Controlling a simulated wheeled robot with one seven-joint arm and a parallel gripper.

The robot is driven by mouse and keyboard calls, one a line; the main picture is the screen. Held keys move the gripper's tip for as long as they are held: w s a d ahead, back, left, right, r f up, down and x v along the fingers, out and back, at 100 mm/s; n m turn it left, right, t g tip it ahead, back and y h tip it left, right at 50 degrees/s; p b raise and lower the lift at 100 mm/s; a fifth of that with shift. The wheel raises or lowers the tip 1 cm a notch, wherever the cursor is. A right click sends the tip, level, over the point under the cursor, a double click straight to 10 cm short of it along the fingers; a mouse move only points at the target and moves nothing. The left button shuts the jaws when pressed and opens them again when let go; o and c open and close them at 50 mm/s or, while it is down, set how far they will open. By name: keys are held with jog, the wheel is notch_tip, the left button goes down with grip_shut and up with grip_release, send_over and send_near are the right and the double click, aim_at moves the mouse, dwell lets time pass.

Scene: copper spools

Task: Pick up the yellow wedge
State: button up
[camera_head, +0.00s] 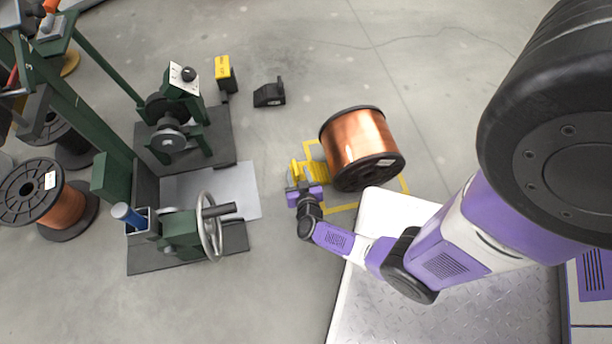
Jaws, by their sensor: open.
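A yellow wedge (317,171) lies on the floor, close against the left side of a large copper spool (356,137) with black flanges. My gripper (300,183) is at the wedge's left end, at the end of my purple and white arm. The gripper is open. The fingers are small and partly merge with the yellow wedge, so I cannot tell whether they touch it. The part of the wedge towards the spool is partly hidden.
A black wedge-shaped block (269,93) lies on the floor behind. A green machine with a handwheel (209,226) stands at left. Yellow floor tape (342,208) marks the spool's place. A metal-plate platform (440,310) is at the front.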

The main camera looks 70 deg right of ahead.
aim_at(296, 171)
jog(key=x, duration=0.1)
jog(key=b+x, duration=0.1)
jog(key=shift+w+d+f+b, duration=0.1)
jog(key=shift+w+f+b, duration=0.2)
jog(key=shift+f, duration=0.1)
jog(key=shift+w+d, duration=0.3)
jog(key=shift+d, duration=0.15)
grip_shut()
dwell(0.7)
